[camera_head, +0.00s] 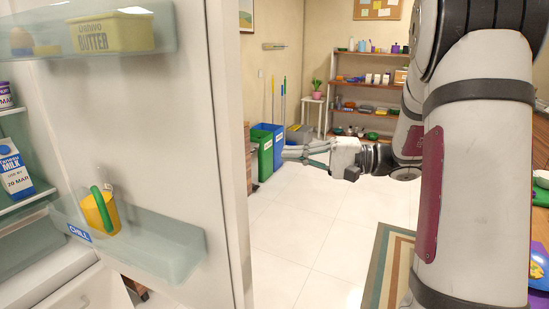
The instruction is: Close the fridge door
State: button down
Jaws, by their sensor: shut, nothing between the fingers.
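The fridge door (165,130) stands open on the left of the head view, with its inner side and shelves facing me. Its free edge (229,150) runs upright near the picture's middle left. The fridge inside (25,226) shows at the far left, with a milk carton (16,172) on a shelf. My gripper (285,151) is shut and empty, to the right of the door edge in the picture. It points left, and its fingertips look apart from the door; the depth between them is hard to judge.
The door's upper shelf holds a butter box (110,33); its lower shelf (150,240) holds a yellow jug (100,212). Blue and green bins (265,150) and a shelf rack (368,97) stand behind. White floor (300,220) is clear beside a striped rug (388,270).

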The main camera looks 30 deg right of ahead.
jog(key=w+a+p, duration=0.1)
jog(key=w+a, duration=0.1)
jog(key=a, duration=0.8)
jog(key=shift+w+a, duration=0.15)
jog(key=shift+w, duration=0.05)
jog(key=shift+s, duration=0.1)
